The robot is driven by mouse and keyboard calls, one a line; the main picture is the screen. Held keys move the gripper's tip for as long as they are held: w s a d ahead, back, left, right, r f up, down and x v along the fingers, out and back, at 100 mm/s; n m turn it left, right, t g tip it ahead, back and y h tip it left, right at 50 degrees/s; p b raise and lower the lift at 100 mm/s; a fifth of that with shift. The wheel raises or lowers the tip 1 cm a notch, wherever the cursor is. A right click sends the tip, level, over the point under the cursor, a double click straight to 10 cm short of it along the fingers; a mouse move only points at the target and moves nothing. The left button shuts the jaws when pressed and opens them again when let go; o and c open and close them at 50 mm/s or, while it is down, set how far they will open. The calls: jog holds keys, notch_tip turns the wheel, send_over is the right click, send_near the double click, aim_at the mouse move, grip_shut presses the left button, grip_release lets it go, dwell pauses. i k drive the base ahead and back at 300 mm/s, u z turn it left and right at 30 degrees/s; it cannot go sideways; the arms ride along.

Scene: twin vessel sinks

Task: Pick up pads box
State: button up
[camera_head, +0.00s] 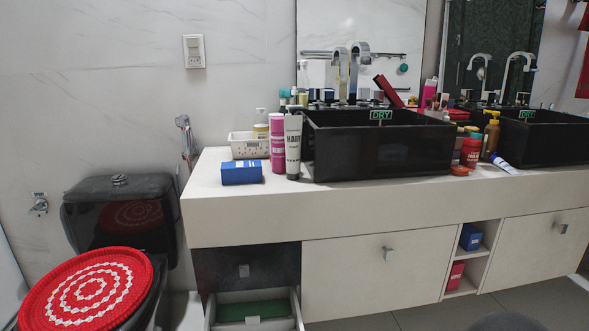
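A small blue box (241,173) lies on the left front part of the white counter (240,207). Another blue box (470,237) stands in the upper compartment of the open shelf, and a red box (455,275) is in the lower compartment. No label is readable, so I cannot tell which of them is the pads box. My gripper is not in view.
Bottles and a hair tube (293,145) stand right of the counter's blue box, with a white basket (248,146) behind it. Two black sinks (375,155) fill much of the counter. An open drawer (255,318) juts out below. A toilet with red lid (90,290) stands left.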

aim_at(241, 172)
jog(key=u, duration=2.6)
jog(key=i, duration=1.6)
jog(key=z, duration=2.75)
